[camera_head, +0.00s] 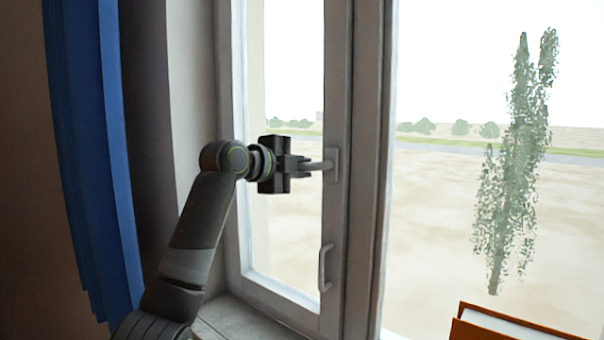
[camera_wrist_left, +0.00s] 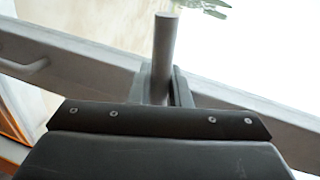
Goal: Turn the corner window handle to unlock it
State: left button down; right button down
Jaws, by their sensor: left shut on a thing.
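The window handle (camera_head: 320,165) is a light grey lever on a plate on the window frame (camera_head: 338,230). In the head view it points left, roughly level, into my left gripper (camera_head: 300,166). My left gripper is shut on the handle. In the left wrist view the handle (camera_wrist_left: 165,50) shows as a grey bar between the fingers (camera_wrist_left: 160,88), and its tip sticks out past them. The fingers' contact with the handle is partly hidden by the gripper body. My right gripper is in neither view.
A second, fixed pull handle (camera_head: 325,268) is lower on the same frame. A blue curtain (camera_head: 85,150) hangs at the left. An orange book (camera_head: 510,325) is at the bottom right. The window sill (camera_head: 240,318) is below my left arm.

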pick_arm(q)
jog(key=shift+r+m+y, duration=0.3)
jog(key=shift+r+m, duration=0.1)
jog(key=shift+m, duration=0.4)
jog(key=c, duration=1.4)
grip_release()
jog(key=b+v, duration=0.6)
jog(key=v, duration=1.1)
jog(key=shift+s+f, duration=0.15)
jog(key=shift+s, duration=0.15)
